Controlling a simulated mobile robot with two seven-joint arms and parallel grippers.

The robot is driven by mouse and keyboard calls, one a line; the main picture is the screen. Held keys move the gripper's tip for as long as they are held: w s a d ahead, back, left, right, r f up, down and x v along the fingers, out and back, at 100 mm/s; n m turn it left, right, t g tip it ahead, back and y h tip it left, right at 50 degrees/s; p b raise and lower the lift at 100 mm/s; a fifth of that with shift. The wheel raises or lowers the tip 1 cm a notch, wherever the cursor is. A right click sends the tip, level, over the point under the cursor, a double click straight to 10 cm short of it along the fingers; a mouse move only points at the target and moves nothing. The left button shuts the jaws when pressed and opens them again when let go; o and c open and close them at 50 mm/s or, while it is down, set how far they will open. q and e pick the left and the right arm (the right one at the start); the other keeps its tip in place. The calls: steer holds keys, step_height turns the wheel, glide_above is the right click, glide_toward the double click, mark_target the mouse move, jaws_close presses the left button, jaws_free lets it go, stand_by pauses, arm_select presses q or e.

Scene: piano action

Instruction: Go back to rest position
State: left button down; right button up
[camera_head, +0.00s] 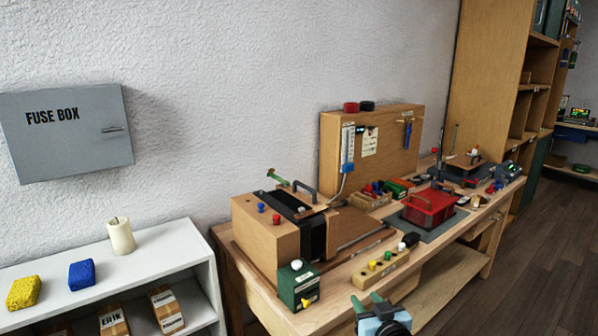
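My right gripper (367,300) shows at the bottom edge, right of centre, with light blue and black parts and two green fingers. The fingers are apart and I see nothing between them. It is in front of the wooden workbench, near a yellow block with coloured knobs (381,269). The rest of the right arm is out of view. My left gripper is not in view. A wooden box mechanism (264,233) with a black middle part stands on the bench, with a dark green box (299,286) at its front.
A grey fuse box (66,130) hangs on the wall at left. A white shelf (150,253) below holds a candle (120,236), a yellow sponge (24,292) and a blue sponge (82,274). A red box (430,207) sits farther along the bench. The floor at right is clear.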

steer(key=s+d+f+g, duration=0.1)
steer(key=s+f+g, duration=0.1)
steer(key=s+f, duration=0.85)
steer(key=s+d+f+g, duration=0.2)
steer(key=s+f, duration=0.6)
steer(key=s, duration=0.5)
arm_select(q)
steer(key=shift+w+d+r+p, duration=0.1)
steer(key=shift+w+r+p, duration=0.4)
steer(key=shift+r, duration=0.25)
arm_select(e)
steer(key=s+f+g, duration=0.1)
steer(key=s+f, duration=0.1)
steer(key=s, duration=0.9)
steer(key=s+d+f+g+h, duration=0.1)
steer(key=s+g, duration=0.1)
steer(key=s, duration=1)
steer(key=shift+d+f, duration=0.2)
steer(key=shift+f, duration=0.2)
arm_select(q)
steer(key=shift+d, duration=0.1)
